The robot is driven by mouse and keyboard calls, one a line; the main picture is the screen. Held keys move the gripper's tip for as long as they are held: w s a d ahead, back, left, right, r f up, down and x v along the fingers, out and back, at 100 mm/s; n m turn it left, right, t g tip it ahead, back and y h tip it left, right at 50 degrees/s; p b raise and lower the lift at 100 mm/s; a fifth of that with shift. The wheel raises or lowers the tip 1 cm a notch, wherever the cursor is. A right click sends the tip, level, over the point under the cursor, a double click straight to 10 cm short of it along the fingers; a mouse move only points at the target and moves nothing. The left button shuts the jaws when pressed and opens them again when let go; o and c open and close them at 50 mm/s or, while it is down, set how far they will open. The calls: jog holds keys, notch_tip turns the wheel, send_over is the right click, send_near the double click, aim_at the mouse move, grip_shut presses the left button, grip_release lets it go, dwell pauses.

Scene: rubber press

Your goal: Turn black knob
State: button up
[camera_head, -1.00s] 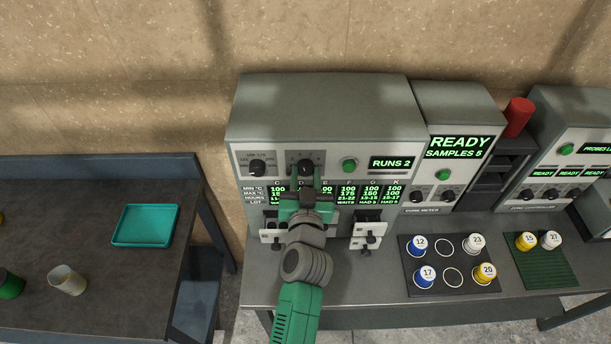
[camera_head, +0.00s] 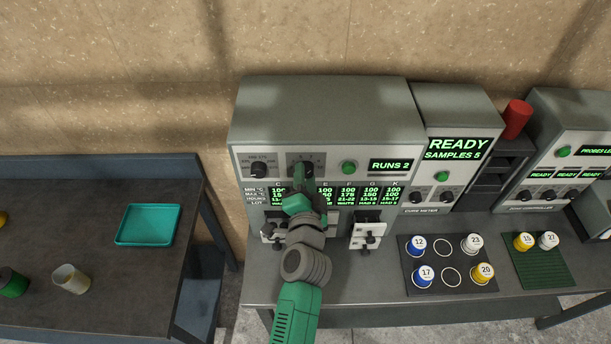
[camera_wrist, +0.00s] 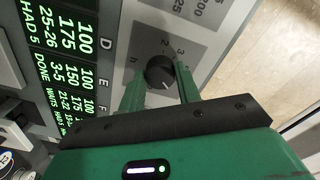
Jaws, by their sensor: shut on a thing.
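The black knob (camera_wrist: 160,72) sits on a dark square plate with numbers around it, on the press's front panel. In the head view this knob (camera_head: 300,168) is partly hidden by my gripper (camera_head: 304,178). In the wrist view my gripper (camera_wrist: 158,85) has its two green fingers on either side of the knob, shut on it. The knob's pale pointer mark shows toward its lower right in that view. Another black knob (camera_head: 258,170) is to the left on the same panel, apart from my gripper.
A green button (camera_head: 348,167) and a "RUNS 2" display (camera_head: 391,165) are right of the knob. Below is a green-lettered table screen (camera_head: 372,194). A dark rack with numbered cups (camera_head: 419,243) stands on the bench at right. A teal tray (camera_head: 148,225) lies on the left table.

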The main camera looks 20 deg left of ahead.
jog(key=shift+r+m+p, duration=0.1)
jog(key=shift+m+p, duration=0.35)
jog(key=shift+m, duration=1.65)
jog(key=o, duration=1)
jog(key=v, duration=0.8)
